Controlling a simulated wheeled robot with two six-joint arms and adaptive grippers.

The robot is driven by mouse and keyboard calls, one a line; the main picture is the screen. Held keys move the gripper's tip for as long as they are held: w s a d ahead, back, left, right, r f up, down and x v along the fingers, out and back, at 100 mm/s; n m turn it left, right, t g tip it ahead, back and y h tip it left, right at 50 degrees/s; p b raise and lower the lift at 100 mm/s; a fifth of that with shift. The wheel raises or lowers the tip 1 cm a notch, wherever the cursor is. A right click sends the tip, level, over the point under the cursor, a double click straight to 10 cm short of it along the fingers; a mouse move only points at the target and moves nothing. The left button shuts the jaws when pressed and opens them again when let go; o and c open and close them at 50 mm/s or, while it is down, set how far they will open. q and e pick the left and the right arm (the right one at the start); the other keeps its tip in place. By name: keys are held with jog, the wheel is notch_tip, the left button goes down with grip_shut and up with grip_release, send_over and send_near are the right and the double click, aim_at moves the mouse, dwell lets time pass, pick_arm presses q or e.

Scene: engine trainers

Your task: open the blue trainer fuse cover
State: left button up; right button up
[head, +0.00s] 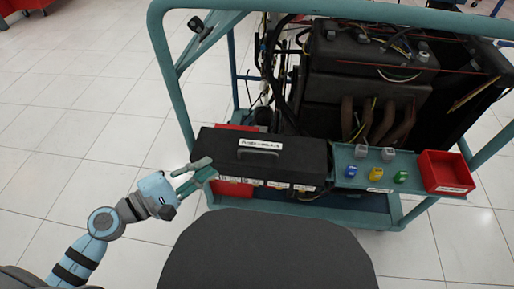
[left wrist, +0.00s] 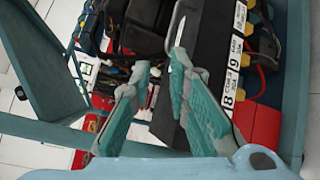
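The fuse cover (head: 285,160) is a long black lid on the blue trainer's front, with a white label (head: 260,144) and a dark handle (head: 258,153) on top. It lies flat and looks closed. My left gripper (head: 210,167) is at the cover's left end in the head view, fingers apart and apparently empty. In the left wrist view, the open fingers (left wrist: 160,66) lie in front of the black cover (left wrist: 208,45); a pale strip beside the right fingertip may be the handle or label. Whether a finger touches the cover cannot be told. My right gripper is not in view.
The blue trainer frame (head: 166,65) rises behind my left gripper, around the dark engine (head: 365,75). A shelf right of the cover holds blue, yellow and green parts (head: 377,174) and a red tray (head: 445,171). Open tiled floor (head: 75,120) lies to the left.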

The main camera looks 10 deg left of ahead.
aim_at(258, 152)
pick_arm(q)
jog(key=w+d+f+m, duration=0.1)
jog(key=w+d, duration=0.2)
jog(key=w+d+m+g, duration=0.1)
jog(key=w+d, duration=0.2)
jog(key=d, duration=0.1)
jog(key=w+d+f+m, duration=0.1)
jog(key=w+d+m, duration=0.1)
jog(key=w+d, duration=0.1)
jog(key=shift+d+f+h, duration=0.3)
jog(key=shift+d, duration=0.45)
grip_shut()
jog(key=shift+s, duration=0.1)
